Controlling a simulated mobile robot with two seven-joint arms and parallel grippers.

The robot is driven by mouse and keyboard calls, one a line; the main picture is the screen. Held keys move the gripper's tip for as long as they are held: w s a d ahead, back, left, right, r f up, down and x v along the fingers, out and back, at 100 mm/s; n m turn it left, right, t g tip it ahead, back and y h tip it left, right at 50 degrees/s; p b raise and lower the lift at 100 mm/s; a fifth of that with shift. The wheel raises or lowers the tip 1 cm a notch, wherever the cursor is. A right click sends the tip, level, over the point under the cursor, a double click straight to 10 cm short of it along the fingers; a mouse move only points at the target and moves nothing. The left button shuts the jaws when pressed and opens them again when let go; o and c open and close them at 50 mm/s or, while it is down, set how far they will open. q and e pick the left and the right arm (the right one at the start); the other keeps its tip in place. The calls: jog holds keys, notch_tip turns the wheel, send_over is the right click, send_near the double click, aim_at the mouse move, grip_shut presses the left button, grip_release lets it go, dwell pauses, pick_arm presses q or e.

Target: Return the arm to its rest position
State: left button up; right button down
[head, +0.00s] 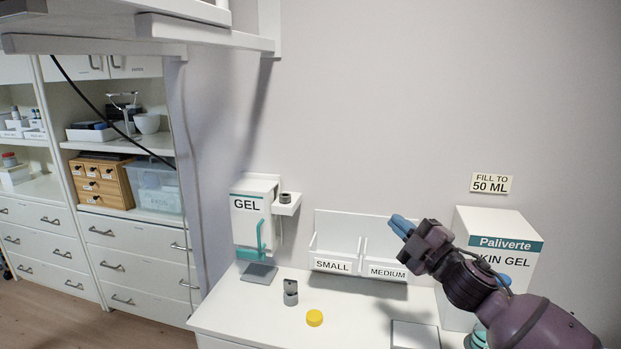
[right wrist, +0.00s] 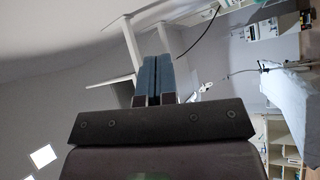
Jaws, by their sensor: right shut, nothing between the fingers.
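My right arm comes in from the lower right of the head view, and its gripper (head: 402,226) is raised in front of the wall, above the counter. Its blue fingers are together with nothing between them. In the right wrist view the gripper (right wrist: 158,78) also shows its two blue fingers side by side, shut and empty, with open room beyond them. In the head view the gripper overlaps the MEDIUM bin (head: 388,270) and the left side of the Paliverte skin gel box (head: 497,236). My left gripper is not in view.
The counter (head: 240,312) holds a GEL dispenser (head: 254,215), a small grey cylinder (head: 290,292), a yellow cap (head: 314,318) and the SMALL bin (head: 332,265). A shelf (head: 150,30) overhangs the upper left. Cabinets with drawers (head: 110,245) stand at the far left.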

jog(key=s+d+f+m+h, duration=0.2)
jog(key=s+f+m+h, duration=0.15)
jog(key=f, duration=0.35)
jog(key=s+d+f+m+g+h, duration=0.1)
jog(key=s+d+f+m+h, duration=0.1)
jog(key=s+f+m, duration=0.4)
jog(key=s+d+f+m+h, duration=0.1)
jog(key=d+f+m+h, duration=0.2)
jog(key=f, duration=0.5)
jog(key=s+d+f+m+g+h, duration=0.1)
jog(key=s+f+m+g+h, duration=0.1)
jog(key=s+f, duration=0.6)
jog(key=s+d+f+m+g+h, duration=0.2)
jog(key=s+f+m, duration=0.3)
jog(key=s+f, duration=0.4)
jog(key=s, duration=0.5)
jog(key=shift+s+f+g, duration=0.15)
jog(key=shift+s+g, duration=0.1)
jog(key=shift+g, duration=0.15)
